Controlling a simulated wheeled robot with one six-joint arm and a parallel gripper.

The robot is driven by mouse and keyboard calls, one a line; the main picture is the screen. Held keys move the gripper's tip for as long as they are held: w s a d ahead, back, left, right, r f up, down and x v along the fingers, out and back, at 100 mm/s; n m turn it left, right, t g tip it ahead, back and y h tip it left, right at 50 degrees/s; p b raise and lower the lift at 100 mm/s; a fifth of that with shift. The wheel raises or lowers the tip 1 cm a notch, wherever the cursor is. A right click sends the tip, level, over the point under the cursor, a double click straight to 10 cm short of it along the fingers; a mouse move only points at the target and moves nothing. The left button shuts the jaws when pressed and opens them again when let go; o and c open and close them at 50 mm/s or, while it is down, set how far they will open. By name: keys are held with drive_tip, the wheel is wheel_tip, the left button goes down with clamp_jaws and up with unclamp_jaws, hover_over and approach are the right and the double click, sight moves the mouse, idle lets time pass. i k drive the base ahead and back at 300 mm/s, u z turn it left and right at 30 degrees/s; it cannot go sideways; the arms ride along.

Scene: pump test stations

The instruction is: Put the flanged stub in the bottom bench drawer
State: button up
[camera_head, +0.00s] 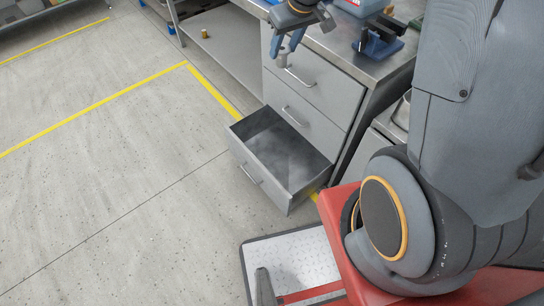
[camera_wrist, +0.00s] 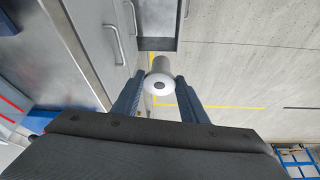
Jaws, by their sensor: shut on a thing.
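The flanged stub (camera_wrist: 161,76) is a pale grey cylinder with a wide round flange and a dark centre hole. In the wrist view it sits between the two blue-grey fingers of my gripper (camera_wrist: 160,98), which is shut on it. In the head view my gripper (camera_head: 284,50) is at the bench's front edge, above and behind the drawer; I cannot make out the stub there. The bottom bench drawer (camera_head: 262,176) is pulled out, and the inside that shows is empty. A grey drawer edge (camera_wrist: 157,46) shows beyond the stub in the wrist view.
The upper drawers (camera_head: 304,78) are shut, with bar handles. On the steel bench top stand a blue fixture (camera_head: 376,44) and a blue and red box (camera_head: 360,4). A small brass piece (camera_head: 204,33) is on the low shelf. The floor left of the drawer is clear, with yellow lines.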

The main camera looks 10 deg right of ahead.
sight(275, 165)
drive_tip(key=u, duration=1)
drive_tip(key=k, duration=1.15)
drive_tip(key=z, duration=0.2)
